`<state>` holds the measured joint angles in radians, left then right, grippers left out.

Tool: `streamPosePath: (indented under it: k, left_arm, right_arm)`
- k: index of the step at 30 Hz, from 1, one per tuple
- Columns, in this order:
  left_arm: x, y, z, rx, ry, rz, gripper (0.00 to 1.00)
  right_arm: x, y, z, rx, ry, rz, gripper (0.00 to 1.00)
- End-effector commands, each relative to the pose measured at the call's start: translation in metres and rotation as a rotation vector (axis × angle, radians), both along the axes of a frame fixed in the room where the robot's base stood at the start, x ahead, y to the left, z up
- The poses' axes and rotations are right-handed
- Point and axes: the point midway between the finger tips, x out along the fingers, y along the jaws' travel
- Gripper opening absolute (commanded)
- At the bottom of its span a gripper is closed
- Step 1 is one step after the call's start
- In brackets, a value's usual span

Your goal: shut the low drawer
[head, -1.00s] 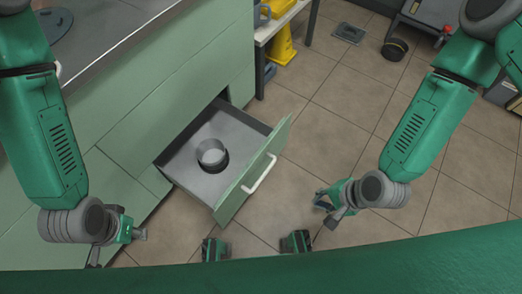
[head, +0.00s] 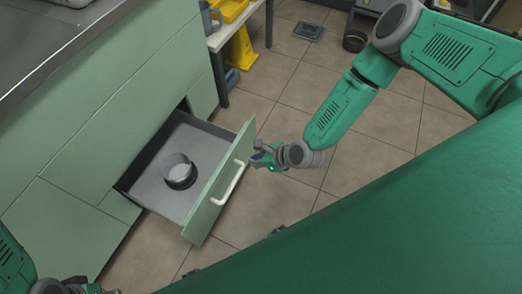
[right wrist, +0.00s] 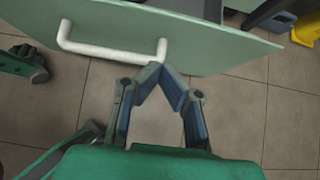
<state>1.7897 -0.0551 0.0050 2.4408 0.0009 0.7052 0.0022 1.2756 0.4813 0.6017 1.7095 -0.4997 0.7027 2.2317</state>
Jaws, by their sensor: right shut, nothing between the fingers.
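The low drawer (head: 152,199) stands pulled out of the green cabinet in the head view, with a round metal pot (head: 177,168) inside. Its light green front (head: 205,212) carries a white bar handle (head: 228,186). My right gripper (head: 259,155) is shut and empty, close to the outer face of the drawer front near the handle's far end. My left gripper (head: 100,290) is mostly cut off at the lower left.
The cabinet (head: 110,110) with its grey worktop (head: 55,40) fills the left. A side table with a yellow object (head: 241,46) below it stands beyond. A dark bucket (head: 354,41) is on the tiled floor.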

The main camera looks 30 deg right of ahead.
Motion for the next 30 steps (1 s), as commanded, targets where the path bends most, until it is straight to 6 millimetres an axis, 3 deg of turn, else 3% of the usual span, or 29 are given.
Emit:
streamPosePath:
  k: [5,12,30]
  left_arm:
    - [0.0,0.0,-0.016,0.0,0.0,0.0,0.26]
    - [0.0,0.0,-0.02,0.0,0.001,0.001,0.26]
    - [0.0,0.0,-0.022,0.0,0.0,0.0,0.26]
  right_arm:
    - [0.021,0.018,-0.03,-0.002,-0.003,0.003,0.0]
    - [0.046,0.037,-0.026,0.001,-0.002,0.003,0.0]
    - [0.052,0.044,-0.025,0.002,0.0,0.001,0.0]
